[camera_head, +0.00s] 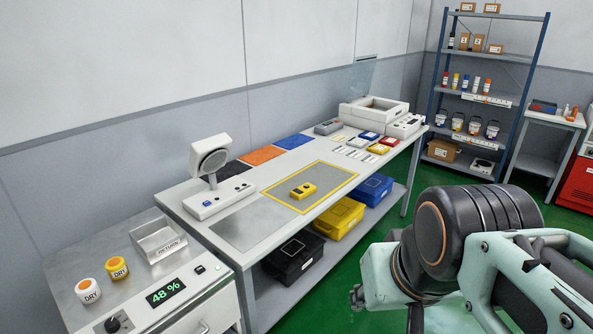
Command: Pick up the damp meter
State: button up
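A small yellow handheld device with a dark face, which looks like the damp meter (303,191), lies flat on the long bench. It is inside a yellow-outlined grey rectangle (337,177). My arm fills the lower right of the view, in front of the bench and to the right of the meter. It is well apart from the meter. My gripper's fingertips cannot be made out, so whether it is open or shut does not show.
A lamp-like instrument (211,160) stands left of the meter. Orange and blue mats (262,155) lie behind it. Several small boxes and a white machine (373,112) stand at the far end. Bins, one yellow (339,217), sit on the lower shelf.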

aim_at(300, 191)
jog(key=l, duration=0.4)
jog(key=i+l, duration=0.15)
jog(key=l, duration=0.2)
jog(key=i+l, duration=0.6)
jog(key=l+z, duration=0.05)
jog(key=l, duration=0.05)
